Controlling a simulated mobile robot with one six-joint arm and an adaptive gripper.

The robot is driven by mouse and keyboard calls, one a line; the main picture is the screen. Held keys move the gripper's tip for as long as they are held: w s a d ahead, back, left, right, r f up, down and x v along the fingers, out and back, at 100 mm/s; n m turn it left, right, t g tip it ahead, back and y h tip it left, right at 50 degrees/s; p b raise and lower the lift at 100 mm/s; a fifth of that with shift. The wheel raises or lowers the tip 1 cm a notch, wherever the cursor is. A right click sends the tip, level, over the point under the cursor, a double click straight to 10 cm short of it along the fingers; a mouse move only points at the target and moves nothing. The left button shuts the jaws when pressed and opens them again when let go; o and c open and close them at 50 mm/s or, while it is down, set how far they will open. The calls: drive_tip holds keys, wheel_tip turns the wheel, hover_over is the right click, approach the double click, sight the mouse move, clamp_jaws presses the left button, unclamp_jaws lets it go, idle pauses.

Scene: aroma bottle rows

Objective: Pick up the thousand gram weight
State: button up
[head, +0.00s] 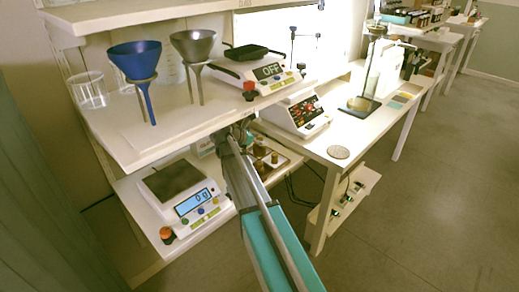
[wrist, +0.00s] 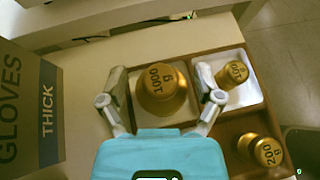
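The thousand gram weight (wrist: 160,97) is a brass knob-topped cylinder marked 1000 g, in a compartment of a brown wooden tray (wrist: 206,61) in the wrist view. My gripper (wrist: 160,84) is open, with one finger on each side of this weight. Narrow gaps seem to show between the fingers and the brass. A smaller brass weight (wrist: 231,75), its marking hard to read, sits in the white-lined compartment to the right. A brass weight marked 200 g (wrist: 261,150) is at the lower right. In the head view, my arm partly covers the tray, and the thousand gram weight cannot be made out surely.
A gloves box (wrist: 31,110) marked THICK stands left of the tray. In the head view, a balance (head: 180,195) reading 0 g is left of my arm. The upper shelf (head: 160,122) holds funnels (head: 135,60) and another balance (head: 262,73) reading OFF, close above my arm.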

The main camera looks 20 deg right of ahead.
sight(260, 139)
clamp_jaws()
drive_tip(key=shift+r, duration=0.2)
idle(0.4)
wheel_tip(260, 139, up, 7)
drive_tip(key=p, duration=0.7)
drive_tip(key=s+a, duration=0.2)
drive_tip(key=a, duration=1.5)
drive_tip(key=shift+s+a+f, duration=0.2)
drive_tip(key=shift+s+a, duration=0.15)
